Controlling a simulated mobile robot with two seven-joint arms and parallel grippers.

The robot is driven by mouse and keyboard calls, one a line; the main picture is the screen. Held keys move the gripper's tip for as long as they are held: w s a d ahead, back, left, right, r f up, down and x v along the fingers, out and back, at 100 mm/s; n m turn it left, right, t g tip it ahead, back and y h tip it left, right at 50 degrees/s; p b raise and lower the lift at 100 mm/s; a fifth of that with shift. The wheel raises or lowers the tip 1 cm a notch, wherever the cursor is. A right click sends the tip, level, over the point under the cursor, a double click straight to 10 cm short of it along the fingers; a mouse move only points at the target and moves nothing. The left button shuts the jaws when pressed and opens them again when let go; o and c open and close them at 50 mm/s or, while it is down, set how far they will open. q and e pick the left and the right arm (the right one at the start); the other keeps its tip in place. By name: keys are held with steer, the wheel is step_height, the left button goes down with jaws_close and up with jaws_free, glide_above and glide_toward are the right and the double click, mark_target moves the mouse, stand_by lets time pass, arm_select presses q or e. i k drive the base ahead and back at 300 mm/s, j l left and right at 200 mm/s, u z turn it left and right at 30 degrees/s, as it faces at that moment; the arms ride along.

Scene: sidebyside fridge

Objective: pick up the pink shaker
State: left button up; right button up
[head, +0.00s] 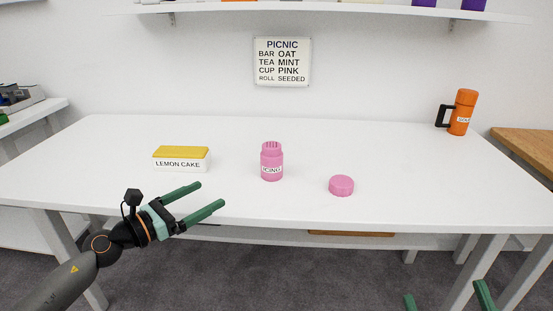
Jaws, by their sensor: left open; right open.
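The pink shaker (272,162) stands upright on the white table, with a white label that seems to read ICING and an uncapped top. A round pink lid (341,186) lies on the table to its right, nearer the front edge. My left gripper (213,197) is open and empty at the table's front edge, to the left of and nearer than the shaker, its fingers pointing right. My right gripper (447,297) shows only its green fingertips at the bottom right; it is open, low in front of the table, apart from everything.
A LEMON CAKE box (181,164) with a yellow top stands left of the shaker on the white table (400,165). An orange flask (462,112) with a black handle stands at the back right. The table behind the shaker is clear. A PICNIC sign (282,62) hangs on the wall.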

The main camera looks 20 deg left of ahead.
mark_target(271, 154)
steer(key=i+l, duration=0.3)
steer(key=i, duration=0.55)
